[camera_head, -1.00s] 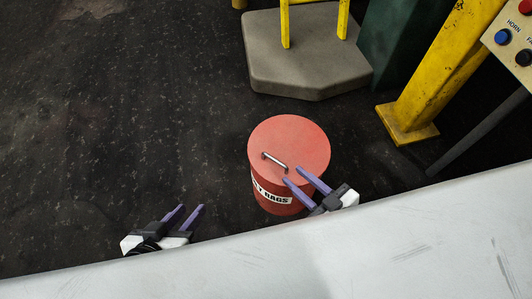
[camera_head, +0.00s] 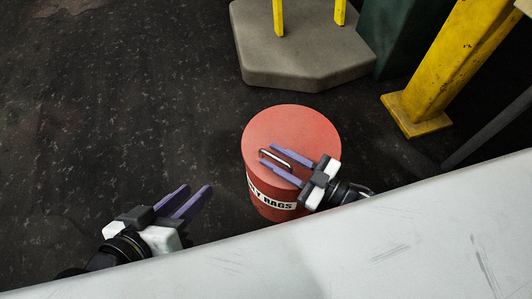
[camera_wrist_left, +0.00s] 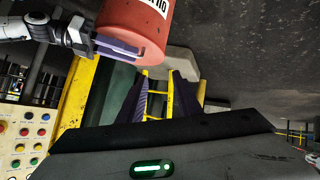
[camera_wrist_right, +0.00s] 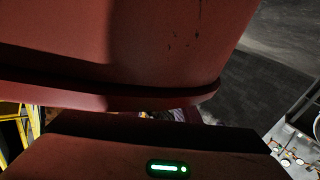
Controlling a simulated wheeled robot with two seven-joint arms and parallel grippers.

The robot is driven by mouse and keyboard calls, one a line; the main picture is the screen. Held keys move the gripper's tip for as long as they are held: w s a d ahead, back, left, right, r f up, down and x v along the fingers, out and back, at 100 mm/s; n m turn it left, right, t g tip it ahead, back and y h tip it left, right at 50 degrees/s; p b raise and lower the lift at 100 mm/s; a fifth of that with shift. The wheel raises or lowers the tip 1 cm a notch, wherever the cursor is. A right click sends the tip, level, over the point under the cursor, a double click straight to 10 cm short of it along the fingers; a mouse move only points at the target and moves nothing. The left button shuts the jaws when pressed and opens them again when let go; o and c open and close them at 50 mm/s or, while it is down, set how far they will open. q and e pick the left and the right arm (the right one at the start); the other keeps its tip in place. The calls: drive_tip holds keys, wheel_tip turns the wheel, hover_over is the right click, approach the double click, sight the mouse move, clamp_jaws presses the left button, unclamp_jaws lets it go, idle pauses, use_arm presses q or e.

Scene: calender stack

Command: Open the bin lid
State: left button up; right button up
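The red bin (camera_head: 262,190) stands on the dark floor, with its flat round lid (camera_head: 310,130) shut. A thin metal handle (camera_head: 274,161) sits on the lid. My right gripper (camera_head: 265,153) is open over the lid, its purple fingers on either side of the handle; contact cannot be told. The right wrist view is filled by the bin's red surface (camera_wrist_right: 150,40) and hides the handle. My left gripper (camera_head: 198,188) is open and empty, left of the bin. In the left wrist view its fingers (camera_wrist_left: 160,90) show below the bin (camera_wrist_left: 140,20).
A grey platform (camera_head: 300,60) with yellow posts stands behind the bin. A yellow column (camera_head: 435,65) stands at the back right. A large pale surface (camera_head: 400,240) crosses the foreground. The floor (camera_head: 100,120) left of the bin is clear.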

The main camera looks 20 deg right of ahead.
sight(265, 151)
drive_tip(key=shift+b+x, duration=0.3)
drive_tip(key=shift+x, duration=1.25)
drive_tip(key=shift+c, duration=0.4)
clamp_jaws()
